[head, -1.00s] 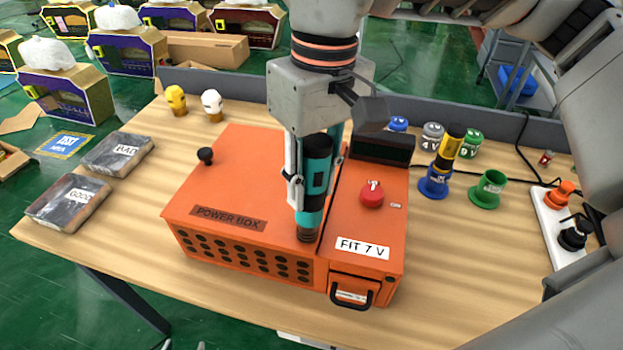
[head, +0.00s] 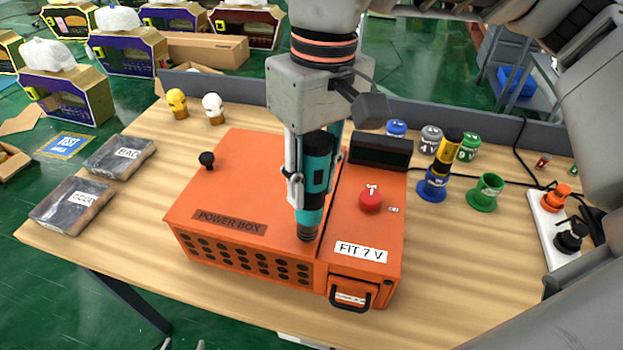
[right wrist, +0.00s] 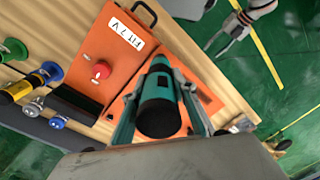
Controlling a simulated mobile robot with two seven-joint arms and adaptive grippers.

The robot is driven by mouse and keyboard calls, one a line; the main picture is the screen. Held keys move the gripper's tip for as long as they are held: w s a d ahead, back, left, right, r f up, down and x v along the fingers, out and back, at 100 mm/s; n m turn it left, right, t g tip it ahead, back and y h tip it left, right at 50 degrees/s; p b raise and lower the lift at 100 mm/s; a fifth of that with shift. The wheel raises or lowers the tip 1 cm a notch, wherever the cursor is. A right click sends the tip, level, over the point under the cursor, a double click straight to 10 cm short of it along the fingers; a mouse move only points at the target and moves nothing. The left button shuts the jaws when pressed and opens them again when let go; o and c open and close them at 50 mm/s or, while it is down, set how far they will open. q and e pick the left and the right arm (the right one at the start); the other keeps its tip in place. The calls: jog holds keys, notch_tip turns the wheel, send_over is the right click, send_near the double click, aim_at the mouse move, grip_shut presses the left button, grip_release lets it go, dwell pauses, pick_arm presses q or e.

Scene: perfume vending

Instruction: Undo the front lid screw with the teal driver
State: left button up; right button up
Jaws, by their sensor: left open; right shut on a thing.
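My right gripper (head: 314,172) is shut on the teal driver (head: 318,185), which stands nearly upright with its tip down at the front right corner of the orange power box's lid (head: 255,175). The front lid screw is hidden under the tip; I cannot tell whether the tip is seated in it. The right wrist view shows the driver's dark butt end (right wrist: 158,117) between the fingers. A black knob (head: 207,160) stands at the lid's back left.
A red dial (head: 370,198) and the FIT 7 V label (head: 361,252) are on the box's right section. A yellow-black driver (head: 447,150) stands in a blue holder beside an empty green holder (head: 486,192). Two dark blocks (head: 72,205) lie at the table's left. The front right table is clear.

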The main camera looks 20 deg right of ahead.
aim_at(312, 139)
jog(key=shift+r+p, duration=1.2)
jog(key=shift+r, duration=1.45)
